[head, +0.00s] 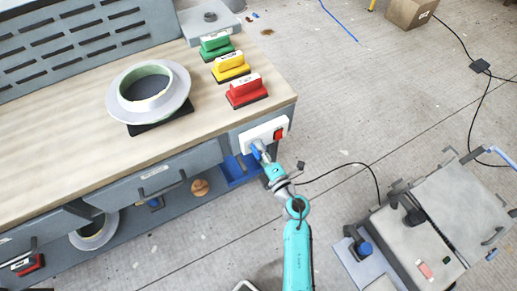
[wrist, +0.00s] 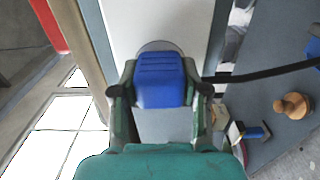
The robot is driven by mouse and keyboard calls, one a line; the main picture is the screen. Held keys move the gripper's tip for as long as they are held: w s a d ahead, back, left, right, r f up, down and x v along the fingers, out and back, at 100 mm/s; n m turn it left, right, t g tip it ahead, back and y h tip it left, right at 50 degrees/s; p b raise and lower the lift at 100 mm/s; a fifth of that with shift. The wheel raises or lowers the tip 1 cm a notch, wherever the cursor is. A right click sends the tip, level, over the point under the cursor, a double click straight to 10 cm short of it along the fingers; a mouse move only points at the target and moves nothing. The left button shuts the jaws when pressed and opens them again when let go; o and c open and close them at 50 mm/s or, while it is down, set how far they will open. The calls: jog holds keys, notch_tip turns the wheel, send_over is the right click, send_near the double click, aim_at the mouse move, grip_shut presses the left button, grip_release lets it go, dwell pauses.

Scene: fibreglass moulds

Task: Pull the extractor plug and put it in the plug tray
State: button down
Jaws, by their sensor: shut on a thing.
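The blue extractor plug (wrist: 160,78) sits against a round grey socket rim on a white panel in the wrist view. The white socket panel (head: 254,133) with a red switch (head: 279,133) is on the bench end in the head view. My gripper (wrist: 160,92) is shut on the plug, one finger on each side. In the head view my gripper (head: 262,157) is at the panel and the blue plug (head: 255,150) shows partly. The plug's pins are hidden. A blue tray (head: 230,175) lies low beside the bench; I cannot tell whether it is the plug tray.
A black cable (wrist: 265,72) runs right from near the plug. Green (head: 215,45), yellow (head: 231,66) and red (head: 246,90) handled blocks and a round mould (head: 178,101) stand on the bench. A grey machine (head: 450,220) stands at the right. Open floor lies between.

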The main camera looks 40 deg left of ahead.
jog(key=shift+v, duration=3)
